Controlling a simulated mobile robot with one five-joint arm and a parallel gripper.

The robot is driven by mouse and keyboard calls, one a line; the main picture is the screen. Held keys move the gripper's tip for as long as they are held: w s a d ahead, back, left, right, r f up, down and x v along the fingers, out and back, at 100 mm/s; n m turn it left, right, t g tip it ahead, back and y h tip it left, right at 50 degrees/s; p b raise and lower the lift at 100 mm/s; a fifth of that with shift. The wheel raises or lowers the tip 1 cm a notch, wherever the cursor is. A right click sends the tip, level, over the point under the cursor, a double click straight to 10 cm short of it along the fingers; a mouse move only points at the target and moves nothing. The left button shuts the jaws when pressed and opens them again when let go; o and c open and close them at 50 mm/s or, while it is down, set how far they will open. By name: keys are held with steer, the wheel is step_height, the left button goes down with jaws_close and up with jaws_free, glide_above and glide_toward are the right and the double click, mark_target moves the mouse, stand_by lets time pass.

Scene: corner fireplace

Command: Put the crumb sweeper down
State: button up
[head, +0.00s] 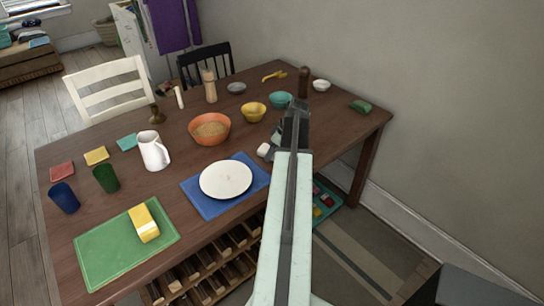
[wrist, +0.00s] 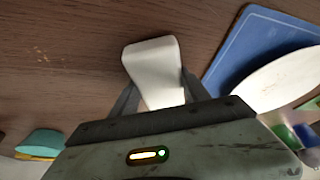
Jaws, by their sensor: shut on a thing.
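My gripper (head: 278,143) is over the right part of the wooden table (head: 330,118), to the right of the white plate. It is shut on a white, rounded block, which I take to be the crumb sweeper (head: 264,150). In the wrist view the sweeper (wrist: 152,65) sits between the two dark fingers (wrist: 155,98), its far end pointing away from me over the table. I cannot tell whether it touches the tabletop. A few small tan crumbs (wrist: 42,57) lie on the wood in the wrist view. My arm hides part of the table's front edge.
A white plate (head: 226,179) on a blue placemat (head: 197,205) is close by on the left. Orange (head: 209,137), yellow (head: 253,117) and teal (head: 281,99) bowls stand behind. A white pitcher (head: 152,155) is farther left. The tabletop right of my gripper is mostly bare, with a green block (head: 361,106).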

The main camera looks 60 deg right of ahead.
steer(key=shift+f, duration=0.1)
steer(key=o, duration=1.2)
steer(key=shift+r, duration=0.25)
steer(key=p+v, duration=1.1)
steer(key=v, duration=0.1)
steer(key=shift+w, duration=0.1)
